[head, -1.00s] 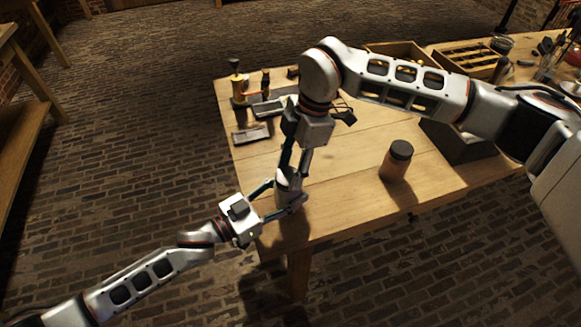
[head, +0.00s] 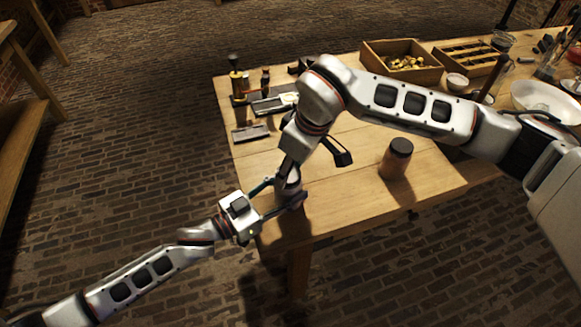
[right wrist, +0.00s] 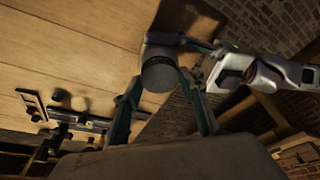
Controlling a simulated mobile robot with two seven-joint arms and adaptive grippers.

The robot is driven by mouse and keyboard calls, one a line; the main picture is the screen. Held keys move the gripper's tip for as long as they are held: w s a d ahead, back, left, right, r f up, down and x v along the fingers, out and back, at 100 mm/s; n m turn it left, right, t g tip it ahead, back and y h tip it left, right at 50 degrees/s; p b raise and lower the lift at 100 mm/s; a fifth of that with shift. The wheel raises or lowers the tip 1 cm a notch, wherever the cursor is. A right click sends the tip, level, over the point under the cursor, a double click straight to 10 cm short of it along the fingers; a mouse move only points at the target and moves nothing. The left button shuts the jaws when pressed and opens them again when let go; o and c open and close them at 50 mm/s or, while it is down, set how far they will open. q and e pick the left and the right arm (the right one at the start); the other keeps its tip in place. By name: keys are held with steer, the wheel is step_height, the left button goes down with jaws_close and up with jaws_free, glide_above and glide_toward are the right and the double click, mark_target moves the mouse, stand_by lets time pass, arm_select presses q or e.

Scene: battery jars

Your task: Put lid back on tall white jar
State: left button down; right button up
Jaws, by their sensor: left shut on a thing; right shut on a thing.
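The tall white jar (head: 290,190) stands near the front left corner of the table, mostly covered by my grippers in the head view. It also shows in the right wrist view (right wrist: 158,48). My left gripper (head: 286,196) is shut around the jar's body from the left. My right gripper (right wrist: 162,82) is above the jar, pointing down, shut on the dark round lid (right wrist: 159,76). The lid is in line with the jar's top, at or very close to it. Whether it is fully seated cannot be told. In the head view my right arm hides most of that gripper.
A brown jar with a black lid (head: 396,160) stands to the right on the wooden table (head: 340,205). A brass device (head: 238,88) and dark flat trays (head: 250,133) are at the left back. A wooden box (head: 375,58) and a white bowl (head: 540,98) are farther right.

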steer(key=o, duration=0.7)
steer(key=shift+r, duration=0.1)
steer(key=shift+r, duration=2.15)
steer(key=shift+c, duration=0.6)
